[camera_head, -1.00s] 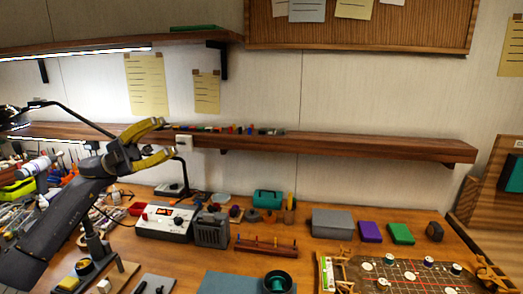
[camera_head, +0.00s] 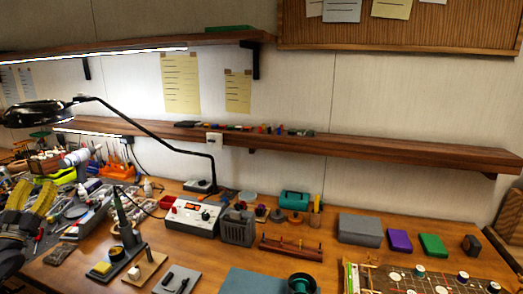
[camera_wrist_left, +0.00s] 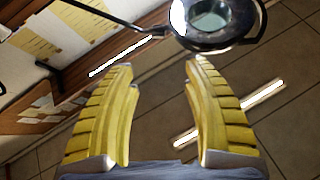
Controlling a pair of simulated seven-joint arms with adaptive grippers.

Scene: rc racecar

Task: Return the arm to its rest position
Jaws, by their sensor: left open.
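My left gripper (camera_head: 32,207) is low at the left edge of the head view, its yellow fingers over the cluttered left end of the workbench (camera_head: 340,262). In the left wrist view the two yellow ribbed fingers (camera_wrist_left: 160,85) are apart with nothing between them. That view looks past a round lamp head (camera_wrist_left: 213,20) toward a tiled surface. The rest of the left arm is mostly out of the head view. My right gripper does not show in either view.
A black magnifier lamp (camera_head: 35,113) hangs above the left gripper, its arm reaching right. A power supply (camera_head: 192,218), a soldering iron stand (camera_head: 124,228) and a grey box (camera_head: 360,230) stand on the bench. Wooden shelves (camera_head: 380,148) run along the wall.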

